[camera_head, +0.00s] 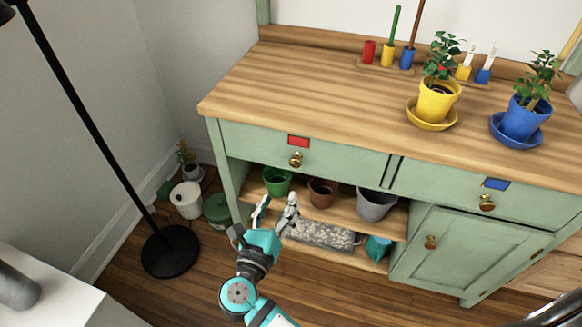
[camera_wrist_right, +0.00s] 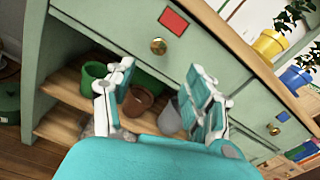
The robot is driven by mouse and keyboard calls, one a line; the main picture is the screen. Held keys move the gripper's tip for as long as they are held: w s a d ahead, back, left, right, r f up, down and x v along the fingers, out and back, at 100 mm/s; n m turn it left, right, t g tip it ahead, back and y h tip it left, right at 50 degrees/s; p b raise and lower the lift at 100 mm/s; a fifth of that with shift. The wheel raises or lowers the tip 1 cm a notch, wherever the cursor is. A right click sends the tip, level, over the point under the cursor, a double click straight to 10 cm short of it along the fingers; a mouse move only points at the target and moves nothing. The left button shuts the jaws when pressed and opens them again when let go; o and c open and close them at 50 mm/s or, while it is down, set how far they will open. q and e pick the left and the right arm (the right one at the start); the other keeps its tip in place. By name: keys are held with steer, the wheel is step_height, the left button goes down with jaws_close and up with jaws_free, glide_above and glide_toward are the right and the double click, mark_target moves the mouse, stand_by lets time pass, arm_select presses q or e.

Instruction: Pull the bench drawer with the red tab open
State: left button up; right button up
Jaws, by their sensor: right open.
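The bench drawer with the red tab (camera_head: 299,141) is the left one of two green drawers under the wooden top. Its front looks flush with the bench, and its brass knob (camera_head: 296,160) sits below the tab. The right wrist view also shows the red tab (camera_wrist_right: 173,21) and the brass knob (camera_wrist_right: 158,46). My right gripper (camera_head: 277,205) is open and empty, in front of the bench and below the knob, not touching it. In the right wrist view its fingers (camera_wrist_right: 158,88) stand apart, with the knob beyond and above them. My left gripper is not in view.
The right drawer has a blue tab (camera_head: 496,184). Green (camera_head: 277,181), brown (camera_head: 322,193) and grey (camera_head: 376,204) pots stand on the shelf below. A yellow pot (camera_head: 437,100) and blue pot (camera_head: 524,118) stand on top. A black lamp pole (camera_head: 95,130) stands left.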

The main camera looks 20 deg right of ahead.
mark_target(294, 166)
steer(key=b+x, duration=0.2)
steer(key=x, duration=1)
steer(key=shift+f, duration=0.1)
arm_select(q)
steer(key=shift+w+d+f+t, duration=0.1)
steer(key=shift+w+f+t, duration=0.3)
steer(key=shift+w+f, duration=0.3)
arm_select(e)
steer(key=shift+x, duration=0.85)
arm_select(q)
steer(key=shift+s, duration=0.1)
arm_select(e)
jaws_close()
